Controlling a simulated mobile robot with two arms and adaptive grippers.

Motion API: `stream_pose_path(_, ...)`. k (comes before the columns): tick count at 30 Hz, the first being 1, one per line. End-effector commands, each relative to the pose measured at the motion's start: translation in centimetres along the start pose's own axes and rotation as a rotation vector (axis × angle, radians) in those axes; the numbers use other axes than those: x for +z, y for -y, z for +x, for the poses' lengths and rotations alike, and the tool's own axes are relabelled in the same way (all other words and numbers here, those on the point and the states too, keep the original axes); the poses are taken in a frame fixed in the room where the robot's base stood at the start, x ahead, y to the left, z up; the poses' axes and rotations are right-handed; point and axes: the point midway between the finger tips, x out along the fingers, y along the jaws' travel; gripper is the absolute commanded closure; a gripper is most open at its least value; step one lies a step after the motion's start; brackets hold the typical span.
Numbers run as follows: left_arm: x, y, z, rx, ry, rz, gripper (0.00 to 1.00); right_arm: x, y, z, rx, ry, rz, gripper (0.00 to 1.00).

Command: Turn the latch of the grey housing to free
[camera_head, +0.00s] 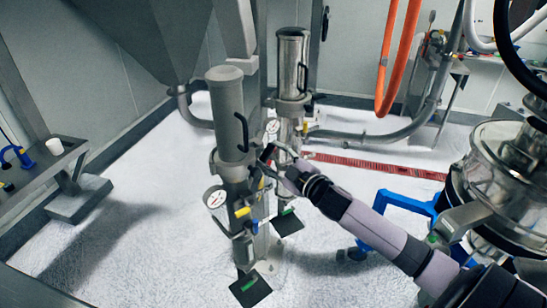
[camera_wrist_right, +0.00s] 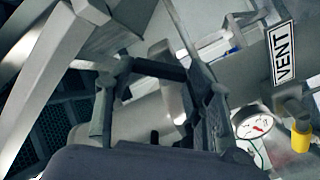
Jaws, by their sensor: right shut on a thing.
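The grey housing (camera_head: 229,112) is an upright cylinder with a black side handle, in the middle of the head view. A collar (camera_head: 232,165) rings its lower end. My right gripper (camera_head: 268,155) reaches in from the right and is at the right side of this collar, shut on a part there. I take the held part to be the latch, but it is mostly hidden by the fingers in the head view. In the right wrist view my gripper fingers (camera_wrist_right: 157,100) stand either side of pale metal parts; the latch's turn angle cannot be told. My left gripper is not in view.
A shiny metal cylinder (camera_head: 293,65) stands just behind. A gauge (camera_head: 215,197) and yellow-handled valve (camera_head: 243,212) sit below the collar; a gauge (camera_wrist_right: 252,122) and VENT label (camera_wrist_right: 283,53) show close in the wrist view. A blue frame (camera_head: 405,203) stands right.

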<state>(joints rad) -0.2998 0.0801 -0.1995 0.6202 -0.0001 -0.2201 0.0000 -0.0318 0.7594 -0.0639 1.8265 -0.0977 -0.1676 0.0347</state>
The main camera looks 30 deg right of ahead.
Motion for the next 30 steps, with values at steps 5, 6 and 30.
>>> stream_pose_path(5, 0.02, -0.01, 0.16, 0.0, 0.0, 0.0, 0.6, 0.01, 0.06, 0.0, -0.001, -0.001, -0.171, 0.8)
stream_pose_path(6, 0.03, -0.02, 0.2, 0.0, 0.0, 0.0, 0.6, 0.01, 0.07, 0.0, -0.001, -0.001, -0.208, 0.8)
stream_pose_path(30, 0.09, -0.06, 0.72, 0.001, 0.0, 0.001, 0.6, 0.02, 0.11, -0.01, -0.001, -0.001, -0.74, 0.8)
